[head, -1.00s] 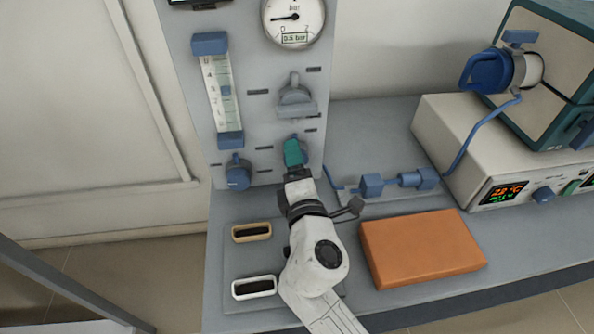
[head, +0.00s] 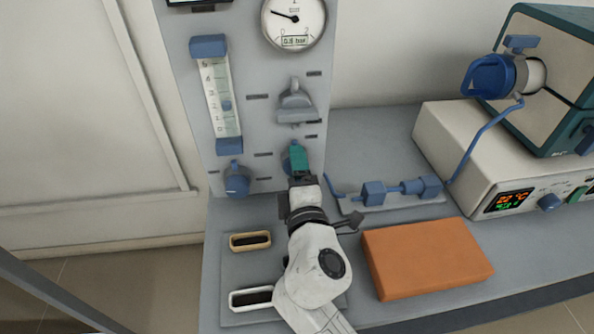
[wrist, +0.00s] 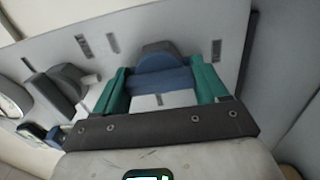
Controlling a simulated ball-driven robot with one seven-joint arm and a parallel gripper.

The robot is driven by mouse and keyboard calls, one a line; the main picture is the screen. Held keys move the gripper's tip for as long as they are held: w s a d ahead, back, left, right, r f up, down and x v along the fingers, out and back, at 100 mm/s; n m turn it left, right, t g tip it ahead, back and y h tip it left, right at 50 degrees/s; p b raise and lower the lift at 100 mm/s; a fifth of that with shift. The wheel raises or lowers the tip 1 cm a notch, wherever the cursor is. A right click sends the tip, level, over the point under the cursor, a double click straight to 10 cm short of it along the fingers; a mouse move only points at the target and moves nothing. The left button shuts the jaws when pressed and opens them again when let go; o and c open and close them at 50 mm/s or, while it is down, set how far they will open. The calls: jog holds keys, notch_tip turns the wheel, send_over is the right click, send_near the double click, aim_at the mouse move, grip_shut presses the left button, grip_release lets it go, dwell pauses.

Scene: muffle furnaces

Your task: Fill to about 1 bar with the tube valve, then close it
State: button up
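A round pressure gauge (head: 294,18) is at the top of the grey panel. In the wrist view the fingers (wrist: 160,88) lie against both sides of the knob, which mostly hides behind my gripper in the head view. The flow tube (head: 222,98) stands at the panel's left, its blue float a little below the middle. I cannot read a label on the knob.
A grey handle (head: 296,104) sits above my gripper, and another blue knob (head: 237,181) to its left. A blue inline fitting (head: 400,190), an orange block (head: 427,257), two slotted holders (head: 250,241) and the furnace (head: 555,85) stand around the bench.

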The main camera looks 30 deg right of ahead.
jog(key=o, duration=0.4)
jog(key=shift+o, duration=0.2)
jog(key=v, duration=1)
jog(key=shift+s+b, duration=0.35)
jog(key=shift+s, duration=0.05)
jog(key=shift+a, duration=0.1)
